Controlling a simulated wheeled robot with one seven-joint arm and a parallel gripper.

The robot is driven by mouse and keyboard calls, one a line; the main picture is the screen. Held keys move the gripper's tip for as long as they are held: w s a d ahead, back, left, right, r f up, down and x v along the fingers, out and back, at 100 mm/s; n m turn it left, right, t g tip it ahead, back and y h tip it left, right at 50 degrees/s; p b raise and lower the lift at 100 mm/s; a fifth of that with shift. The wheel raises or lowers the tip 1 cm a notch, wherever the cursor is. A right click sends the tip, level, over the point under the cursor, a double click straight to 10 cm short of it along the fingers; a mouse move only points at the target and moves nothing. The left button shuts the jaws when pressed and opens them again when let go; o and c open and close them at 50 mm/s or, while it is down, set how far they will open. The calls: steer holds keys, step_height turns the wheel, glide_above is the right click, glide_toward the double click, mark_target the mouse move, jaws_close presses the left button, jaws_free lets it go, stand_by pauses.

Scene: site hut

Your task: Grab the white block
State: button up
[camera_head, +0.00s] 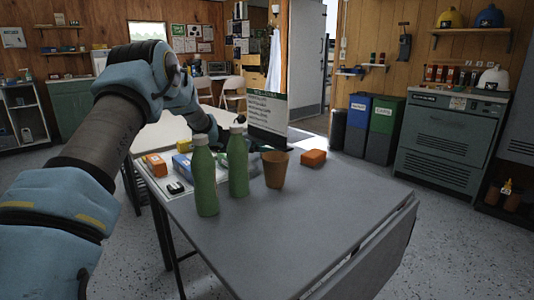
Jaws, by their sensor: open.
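I cannot make out a clear white block on the grey table (300,235); it may be hidden behind the bottles or my gripper. A pale flat sheet or tray (160,183) lies at the table's left edge, with a small black-and-white item (176,187) on it. My arm comes in from the left and reaches down over the far side of the table.
A brown cup (275,170) stands right of the bottles, with an orange block (313,158) beyond it. An orange box (156,165) and a blue item (182,165) lie at left. The table's front right is clear.

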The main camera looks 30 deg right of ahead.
steer(key=shift+w+d+f, duration=0.15)
steer(key=shift+d+f, duration=0.15)
steer(key=shift+d, duration=0.3)
jaws_close()
